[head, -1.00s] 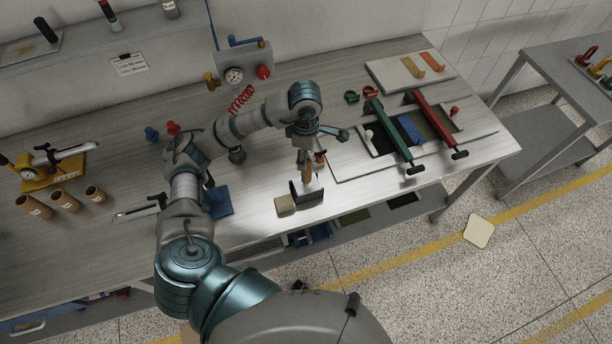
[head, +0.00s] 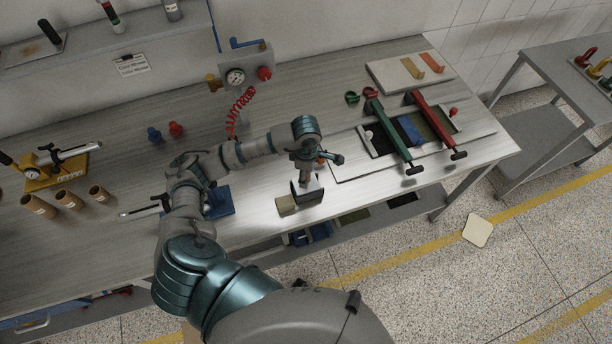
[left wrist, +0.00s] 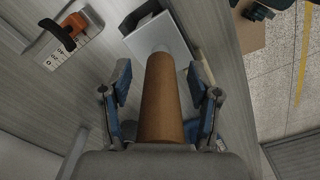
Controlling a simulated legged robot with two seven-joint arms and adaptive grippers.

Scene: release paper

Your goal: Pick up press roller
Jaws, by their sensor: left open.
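The press roller shows as a brown cylindrical handle (left wrist: 162,105) with a grey end in the left wrist view. It runs up the middle of that view, toward a grey stand (left wrist: 158,38) with a dark upright part. My left gripper (left wrist: 160,78) is open, with one blue-padded finger on each side of the handle; a gap shows on both sides. In the head view, my left gripper (head: 312,158) is above the dark-sided stand (head: 308,196) near the table's front edge and hides most of the roller. My right gripper is not in view.
A beige block (head: 286,206) touches the stand's left side. A blue block (head: 220,208) is partly behind my arm.

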